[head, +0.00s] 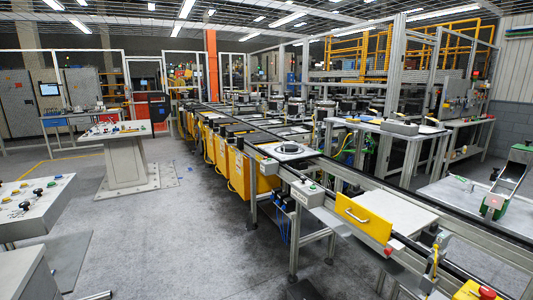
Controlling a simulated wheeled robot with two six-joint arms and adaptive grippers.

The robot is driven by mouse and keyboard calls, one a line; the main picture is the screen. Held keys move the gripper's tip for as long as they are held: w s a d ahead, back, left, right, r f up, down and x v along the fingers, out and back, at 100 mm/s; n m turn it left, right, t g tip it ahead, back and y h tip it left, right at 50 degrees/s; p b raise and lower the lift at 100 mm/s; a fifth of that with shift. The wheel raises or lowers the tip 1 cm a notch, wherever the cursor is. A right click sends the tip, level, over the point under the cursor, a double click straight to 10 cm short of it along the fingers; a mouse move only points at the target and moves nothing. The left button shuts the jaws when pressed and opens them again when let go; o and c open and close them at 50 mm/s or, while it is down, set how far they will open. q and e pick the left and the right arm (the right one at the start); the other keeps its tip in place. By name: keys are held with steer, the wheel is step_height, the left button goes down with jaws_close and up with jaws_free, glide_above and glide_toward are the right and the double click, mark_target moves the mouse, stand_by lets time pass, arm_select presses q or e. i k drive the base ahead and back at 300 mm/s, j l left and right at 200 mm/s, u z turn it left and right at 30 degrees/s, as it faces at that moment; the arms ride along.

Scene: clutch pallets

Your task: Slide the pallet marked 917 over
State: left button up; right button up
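A conveyor line (335,168) runs from the lower right towards the back middle. A pallet carrying a round clutch part (290,149) sits on it near the middle of the view. A pale, flat, empty-looking plate (398,207) lies on the line closer to me, behind a yellow front panel with a handle (362,217). More round parts (294,108) show farther back on the line. I cannot read the number 917 on any pallet, so I cannot tell which one bears it. Neither of my grippers shows in the head view.
A control desk on a pedestal (128,165) stands to the left, and another button panel (40,205) is at the near left. Yellow boxes (237,165) line the conveyor's left side. The grey floor (185,240) between is mostly clear. A green-based fixture (494,205) is at the right.

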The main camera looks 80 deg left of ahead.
mark_target(289, 152)
steer(key=u, duration=2.5)
steer(key=i+j+u, duration=0.1)
steer(key=i+u, duration=0.25)
steer(key=i, duration=0.2)
steer(key=i+j+u, duration=0.2)
steer(key=i+u, duration=0.15)
steer(key=i, duration=0.95)
steer(key=i+l+u, duration=0.15)
steer(key=i+u, duration=0.2)
steer(key=i, duration=0.9)
steer(key=i+z, duration=0.3)
steer(key=i, duration=0.15)
steer(key=i+j+z, duration=0.25)
steer(key=i, duration=0.15)
steer(key=i+j+z, duration=0.3)
steer(key=i, duration=0.15)
steer(key=l, duration=0.1)
